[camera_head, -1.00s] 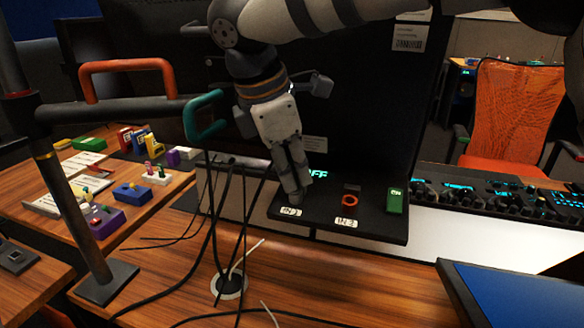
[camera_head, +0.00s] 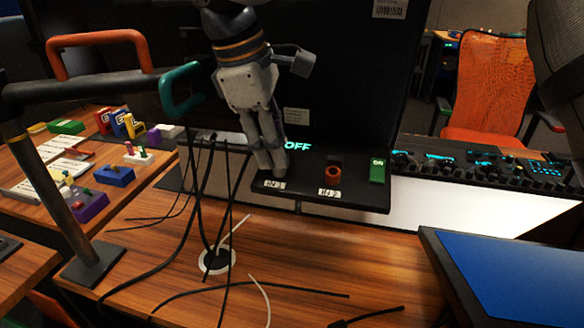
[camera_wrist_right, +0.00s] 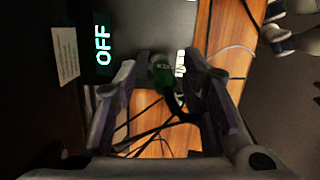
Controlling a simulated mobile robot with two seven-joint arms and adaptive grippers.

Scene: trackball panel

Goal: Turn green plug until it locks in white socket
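My right gripper (camera_head: 270,168) reaches down from the top to the left end of a dark shelf (camera_head: 352,198), by the white label on its front edge. In the right wrist view, a green plug (camera_wrist_right: 164,76) sits between the fingers of the right gripper (camera_wrist_right: 160,72). Gaps show on both sides of the plug, so the fingers are open around it. In the head view the fingers hide the plug. I cannot make out the white socket in either view, nor how the plug sits in it.
A red-orange ring (camera_head: 333,172) and a green ON switch (camera_head: 377,171) stand further right on the shelf. A lit OFF sign (camera_head: 298,146) is just behind the fingers. A teal handle (camera_head: 181,92) and hanging black cables (camera_head: 205,190) are at left. A blue screen (camera_head: 520,290) is at lower right.

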